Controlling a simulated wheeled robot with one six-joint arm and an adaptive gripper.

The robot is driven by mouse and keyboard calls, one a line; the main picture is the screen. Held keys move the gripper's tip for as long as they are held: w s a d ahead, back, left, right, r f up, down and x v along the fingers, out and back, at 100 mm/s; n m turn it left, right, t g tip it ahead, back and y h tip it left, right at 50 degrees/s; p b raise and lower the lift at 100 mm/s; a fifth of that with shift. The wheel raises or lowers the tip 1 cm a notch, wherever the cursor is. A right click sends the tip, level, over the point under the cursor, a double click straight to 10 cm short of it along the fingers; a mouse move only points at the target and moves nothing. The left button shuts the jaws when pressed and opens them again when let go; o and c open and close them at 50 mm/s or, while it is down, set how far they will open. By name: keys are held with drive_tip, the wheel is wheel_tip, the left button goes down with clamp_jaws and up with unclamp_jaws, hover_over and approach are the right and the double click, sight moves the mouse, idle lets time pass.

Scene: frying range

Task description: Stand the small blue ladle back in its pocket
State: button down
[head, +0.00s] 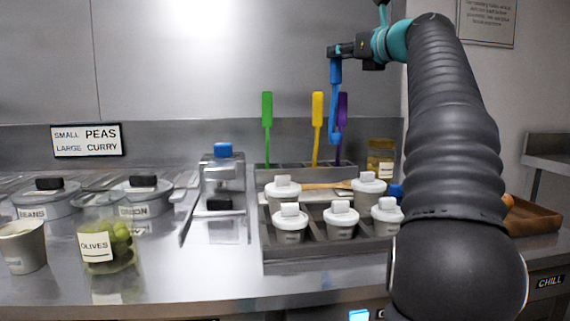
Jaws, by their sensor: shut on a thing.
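The small blue ladle (335,105) hangs upright from my gripper (340,50), which is shut on the top of its handle. The ladle's lower end is in the air, in front of the purple ladle and above the back of the rack. A pocketed rack (262,172) stands at the back of the counter. A green ladle (267,112), a yellow ladle (317,125) and a purple ladle (343,120) stand in it with their handles up. The pocket interiors are mostly hidden behind the lidded pots and the rack's front edge.
Several small white lidded pots (341,218) sit in a dark tray (325,250) in front of the rack. A glass jar (380,158) stands right of it. A clear blue-topped dispenser (222,170) is to the left, with an olive container (105,240) farther left. A wooden tray (535,217) lies at right.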

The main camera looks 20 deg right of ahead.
sight(336, 96)
drive_tip(key=w+a+f+b, duration=0.6)
drive_tip(key=w+f, duration=0.3)
drive_tip(key=f, duration=0.2)
drive_tip(key=shift+a, duration=0.65)
drive_tip(key=c, duration=1.3)
unclamp_jaws()
drive_tip(key=o, duration=0.4)
drive_tip(key=s+d+b, duration=0.1)
drive_tip(key=s, duration=1.1)
drive_tip(key=shift+d, duration=0.2)
